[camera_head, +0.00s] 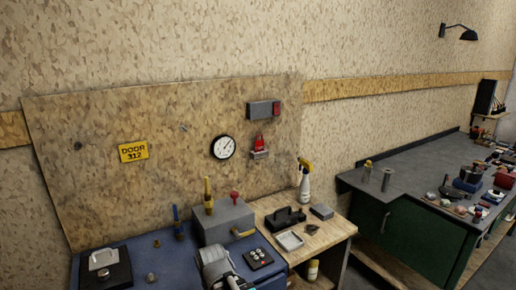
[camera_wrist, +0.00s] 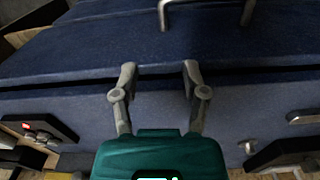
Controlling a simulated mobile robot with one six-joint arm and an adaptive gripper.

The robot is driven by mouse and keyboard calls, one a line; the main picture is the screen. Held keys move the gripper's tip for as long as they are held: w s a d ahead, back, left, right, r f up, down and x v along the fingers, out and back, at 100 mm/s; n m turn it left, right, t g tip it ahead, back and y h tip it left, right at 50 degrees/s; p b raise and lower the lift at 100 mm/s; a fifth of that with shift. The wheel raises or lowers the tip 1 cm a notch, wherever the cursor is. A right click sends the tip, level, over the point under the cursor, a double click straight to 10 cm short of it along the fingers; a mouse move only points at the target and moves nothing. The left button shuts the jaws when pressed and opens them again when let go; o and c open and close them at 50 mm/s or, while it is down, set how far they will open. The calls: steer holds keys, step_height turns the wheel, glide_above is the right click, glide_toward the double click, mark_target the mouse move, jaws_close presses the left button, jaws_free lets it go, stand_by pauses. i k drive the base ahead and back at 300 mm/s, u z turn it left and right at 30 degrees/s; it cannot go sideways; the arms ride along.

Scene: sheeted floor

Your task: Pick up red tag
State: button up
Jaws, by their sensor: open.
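A small red tag-like piece (camera_head: 259,141) is on the upright wooden board, just above a small grey holder (camera_head: 259,155). It is small in the picture, so I cannot tell how it is fixed. My gripper (camera_wrist: 159,75) is open and empty in the wrist view, its two grey fingers apart over a blue surface (camera_wrist: 70,50). The red piece does not show in the wrist view. In the head view my arm's end (camera_head: 217,268) is low in front of the blue bench, well below and left of the red piece; the fingers cannot be made out there.
A grey box (camera_head: 222,222) with a yellow-topped item and a red knob (camera_head: 234,197) stands below the board. A spray bottle (camera_head: 304,184), black tool (camera_head: 286,217) and tray (camera_head: 290,240) are on the wooden table.

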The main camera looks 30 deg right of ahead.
mark_target(259, 145)
steer(key=k, duration=1.35)
steer(key=z, duration=0.55)
steer(key=i, duration=1.1)
steer(key=u, duration=0.05)
